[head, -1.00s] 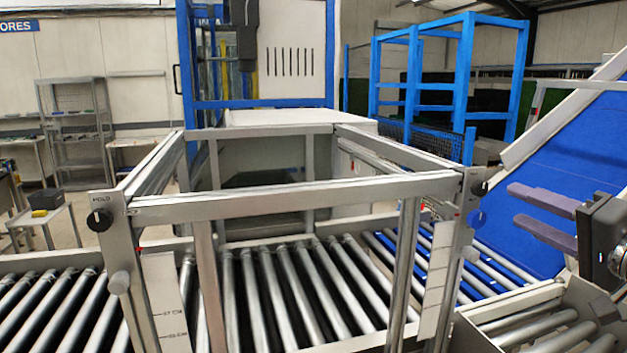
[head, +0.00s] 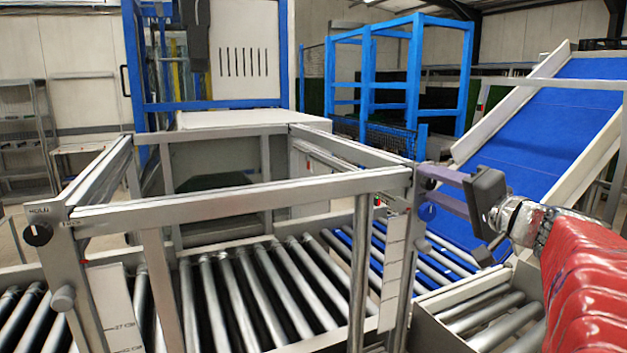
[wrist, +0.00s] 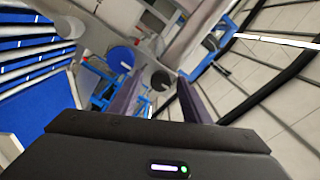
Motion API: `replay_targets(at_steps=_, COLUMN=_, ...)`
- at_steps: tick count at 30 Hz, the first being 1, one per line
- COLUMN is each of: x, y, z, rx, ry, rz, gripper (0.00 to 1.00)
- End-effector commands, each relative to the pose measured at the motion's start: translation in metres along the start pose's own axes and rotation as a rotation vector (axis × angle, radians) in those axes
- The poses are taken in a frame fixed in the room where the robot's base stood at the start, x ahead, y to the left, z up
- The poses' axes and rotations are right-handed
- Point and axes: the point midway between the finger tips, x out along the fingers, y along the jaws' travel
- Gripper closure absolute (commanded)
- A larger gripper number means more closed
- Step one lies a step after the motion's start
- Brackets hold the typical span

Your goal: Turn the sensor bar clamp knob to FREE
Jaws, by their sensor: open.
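My gripper (head: 425,183) is open at the right post of the metal frame (head: 240,198). In the head view its two purple-grey fingers reach left to that post, around a dark knob (head: 430,183) they partly hide. In the wrist view this dark round knob (wrist: 160,78) lies between the fingertips, with space to both fingers; contact cannot be seen. A blue knob (head: 427,212) is just below it in the head view; it is also in the wrist view (wrist: 120,60), left of the fingers. No FREE marking is readable, nor which knob is the sensor bar clamp's.
A black knob (head: 37,234) is on the left post under a plate lettered apparently HOLD. Grey knobs, such as the one on the left post (head: 63,298), sit lower. Rollers (head: 255,290) run under the frame. A blue belt incline (head: 545,125) rises behind my arm.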

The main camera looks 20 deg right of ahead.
Motion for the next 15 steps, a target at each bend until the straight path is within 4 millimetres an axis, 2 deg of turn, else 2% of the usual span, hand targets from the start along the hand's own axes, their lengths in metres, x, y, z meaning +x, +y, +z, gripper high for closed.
replay_targets(at_steps=6, x=0.0, y=0.0, z=0.0001, rx=0.0, ry=0.0, rz=0.0, gripper=0.58)
replay_targets(at_steps=15, x=0.0, y=0.0, z=0.0003, rx=0.0, ry=-0.001, rz=0.0, gripper=0.79)
